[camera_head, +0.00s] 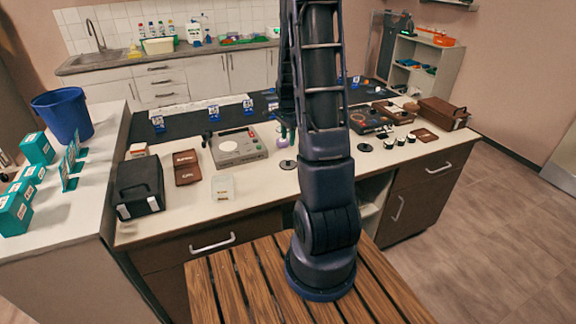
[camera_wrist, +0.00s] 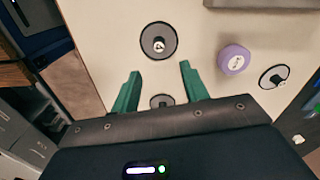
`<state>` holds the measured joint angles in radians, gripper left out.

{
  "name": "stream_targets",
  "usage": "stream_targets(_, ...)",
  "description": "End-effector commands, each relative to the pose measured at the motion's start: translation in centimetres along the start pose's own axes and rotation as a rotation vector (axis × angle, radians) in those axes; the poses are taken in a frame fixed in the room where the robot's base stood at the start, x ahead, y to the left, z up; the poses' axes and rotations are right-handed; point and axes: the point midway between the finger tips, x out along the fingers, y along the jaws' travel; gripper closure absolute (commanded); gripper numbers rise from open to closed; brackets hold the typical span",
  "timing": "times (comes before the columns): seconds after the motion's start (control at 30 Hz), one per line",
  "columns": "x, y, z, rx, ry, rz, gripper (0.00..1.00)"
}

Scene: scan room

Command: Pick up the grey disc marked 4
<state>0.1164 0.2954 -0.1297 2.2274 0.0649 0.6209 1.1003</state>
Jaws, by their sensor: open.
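Three grey discs with dark rims and pale centres lie on the light worktop in the wrist view. One disc (camera_wrist: 146,36) lies ahead of my gripper (camera_wrist: 160,69), one (camera_wrist: 268,82) lies to the right, and one (camera_wrist: 161,101) shows between the green fingers, partly hidden by the gripper body. I cannot read which one is marked 4. My gripper is open and empty, above the worktop. In the head view, my arm hides part of this area; one disc (camera_head: 287,165) shows left of the arm and another (camera_head: 365,147) right of it.
A purple round object (camera_wrist: 234,60) sits between the front and right discs. On the worktop, a grey device (camera_head: 238,147), a black box (camera_head: 138,186) and a brown case (camera_head: 186,167) stand left. Several dark-topped items and a brown box (camera_head: 442,113) stand right.

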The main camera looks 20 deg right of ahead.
Motion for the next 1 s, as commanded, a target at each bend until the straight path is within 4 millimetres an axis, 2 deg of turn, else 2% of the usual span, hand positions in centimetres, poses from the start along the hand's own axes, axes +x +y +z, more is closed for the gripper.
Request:
stream_targets(0.3,4.0,0.1,0.0,0.003,-0.002,0.004,0.55)
stream_targets(0.63,6.1,0.1,0.0,0.002,-0.001,0.002,0.55)
stream_targets(1.0,10.3,0.2,0.0,0.002,-0.001,0.002,0.55)
